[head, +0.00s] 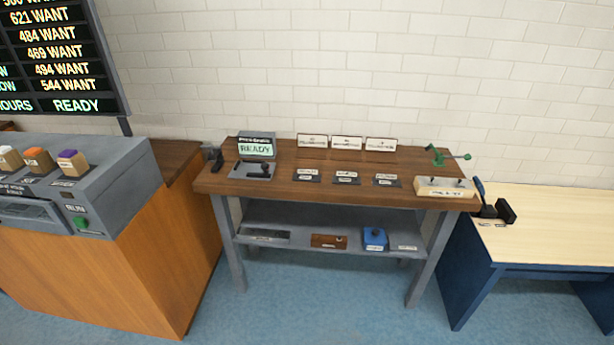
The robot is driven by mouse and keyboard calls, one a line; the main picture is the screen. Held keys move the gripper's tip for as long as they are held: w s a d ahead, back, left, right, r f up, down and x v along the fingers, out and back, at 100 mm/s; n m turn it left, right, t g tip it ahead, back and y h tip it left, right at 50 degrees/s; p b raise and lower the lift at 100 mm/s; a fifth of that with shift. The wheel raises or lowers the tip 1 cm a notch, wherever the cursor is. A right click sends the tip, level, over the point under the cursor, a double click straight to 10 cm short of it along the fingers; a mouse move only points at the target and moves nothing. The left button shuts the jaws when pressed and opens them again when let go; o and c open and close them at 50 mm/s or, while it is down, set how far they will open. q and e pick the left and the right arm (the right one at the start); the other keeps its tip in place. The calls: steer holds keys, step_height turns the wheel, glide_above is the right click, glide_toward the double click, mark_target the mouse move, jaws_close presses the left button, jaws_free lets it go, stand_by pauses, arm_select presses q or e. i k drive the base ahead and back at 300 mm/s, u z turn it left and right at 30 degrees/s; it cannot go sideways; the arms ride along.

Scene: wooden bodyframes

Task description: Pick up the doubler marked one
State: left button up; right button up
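No part clearly reads as the doubler marked one; the small labels are too blurred to read. On the dark wooden bench three dark flat pieces with white labels lie in a row: a left one (307,175), a middle one (346,178) and a right one (386,180). I cannot tell whether one of them is the doubler. Three white cards, left (312,141), middle (346,142) and right (381,144), stand upright behind them. Neither of my grippers is in view.
The bench (280,157) holds a READY display (256,147), a grey device (252,171) and a green tool (437,155) above a pale block (444,187). Its lower shelf (290,218) holds a brown box (328,241) and blue item (375,239). A grey console (120,180) stands left, a pale table (560,225) right.

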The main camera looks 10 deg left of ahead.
mark_target(303, 175)
steer(key=z, duration=0.55)
steer(key=k, duration=0.65)
steer(key=z, duration=0.8)
steer(key=i, duration=1.8)
steer(key=u, duration=1.45)
steer(key=i, duration=0.6)
steer(key=u, duration=0.6)
